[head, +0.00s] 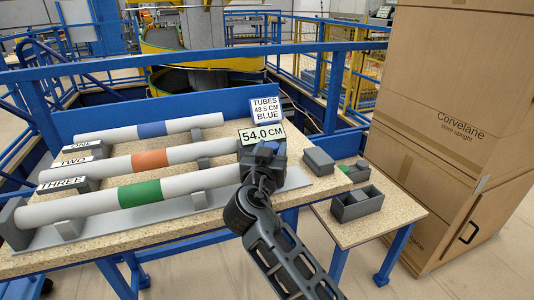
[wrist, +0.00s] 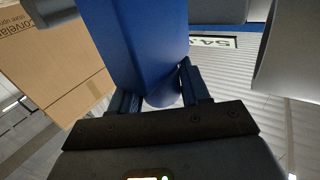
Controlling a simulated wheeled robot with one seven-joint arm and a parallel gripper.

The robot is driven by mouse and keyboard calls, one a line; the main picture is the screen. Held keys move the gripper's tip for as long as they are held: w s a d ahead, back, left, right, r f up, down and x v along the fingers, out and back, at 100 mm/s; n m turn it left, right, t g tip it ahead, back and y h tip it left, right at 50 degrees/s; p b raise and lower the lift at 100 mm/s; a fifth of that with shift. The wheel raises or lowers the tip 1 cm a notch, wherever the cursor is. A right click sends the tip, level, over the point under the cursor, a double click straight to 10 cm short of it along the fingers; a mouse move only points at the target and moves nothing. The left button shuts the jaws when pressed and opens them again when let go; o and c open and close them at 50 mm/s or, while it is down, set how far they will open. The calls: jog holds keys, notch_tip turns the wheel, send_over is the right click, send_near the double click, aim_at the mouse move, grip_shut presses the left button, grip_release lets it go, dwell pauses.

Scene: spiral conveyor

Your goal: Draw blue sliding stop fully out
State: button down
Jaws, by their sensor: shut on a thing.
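The blue sliding stop (wrist: 145,45) fills the middle of the wrist view as a blue block running up from between the fingers. My gripper (wrist: 160,92) is shut on it, one finger on each side. In the head view my gripper (head: 262,158) is at the right end of the measuring bench, by the end of the green-banded tube (head: 139,193), and hides most of the stop. A display (head: 262,135) just behind reads 54.0 CM. A sign (head: 266,108) above it reads TUBES 48.5 CM BLUE.
A blue-banded tube (head: 178,127) and an orange-banded tube (head: 185,154) lie behind, with plates ONE, TWO and THREE at left. A side table (head: 400,204) at right holds grey bins (head: 357,205). Large cardboard boxes (head: 455,90) stand beyond it. A blue rail runs behind the bench.

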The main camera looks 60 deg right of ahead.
jog(key=c, duration=0.6)
grip_release()
jog(key=shift+s+d, duration=0.15)
jog(key=shift+d, duration=0.1)
jog(key=shift+c, duration=0.2)
jog(key=b+v, duration=0.1)
jog(key=v, duration=0.7)
jog(key=shift+b, duration=0.3)
